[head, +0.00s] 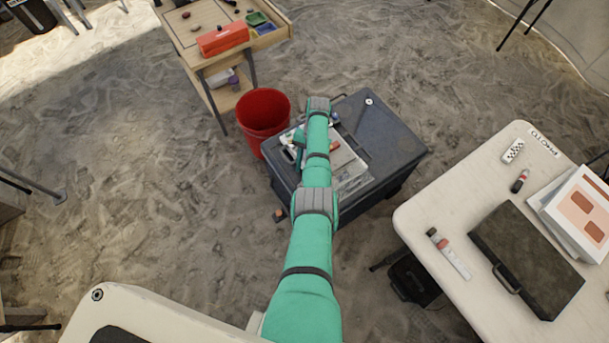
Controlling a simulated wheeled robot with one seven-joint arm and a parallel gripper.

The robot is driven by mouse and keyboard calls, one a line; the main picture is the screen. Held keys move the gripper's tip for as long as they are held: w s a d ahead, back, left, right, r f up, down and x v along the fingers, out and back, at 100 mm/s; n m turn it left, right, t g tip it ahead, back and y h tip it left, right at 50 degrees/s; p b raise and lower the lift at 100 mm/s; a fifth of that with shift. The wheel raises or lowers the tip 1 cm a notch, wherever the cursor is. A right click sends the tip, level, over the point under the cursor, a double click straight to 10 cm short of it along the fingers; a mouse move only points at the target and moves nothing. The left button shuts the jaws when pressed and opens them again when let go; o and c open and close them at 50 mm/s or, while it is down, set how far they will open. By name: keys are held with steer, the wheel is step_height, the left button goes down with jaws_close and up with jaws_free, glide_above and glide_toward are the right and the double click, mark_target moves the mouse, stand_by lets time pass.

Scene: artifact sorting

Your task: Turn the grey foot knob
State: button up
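My teal arm reaches over a dark grey bench (385,135) and bends down at its far end. My gripper (289,154) seems to be low over the bench's left side, among small pale and dark shapes. Its fingers are too small and too covered to tell whether they are open or shut. I cannot pick out a grey foot knob for certain. A small brownish piece (280,215) shows at the bench's near left corner, low down. My forearm hides part of the bench top.
A red bucket (263,110) stands close to the bench's far left corner. A wooden stand (270,42) with a red box (223,38) is behind it. A white table (425,213) with a dark case (525,258) is at right. Open sandy floor lies left.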

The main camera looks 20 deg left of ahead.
steer(key=shift+v, duration=2.15)
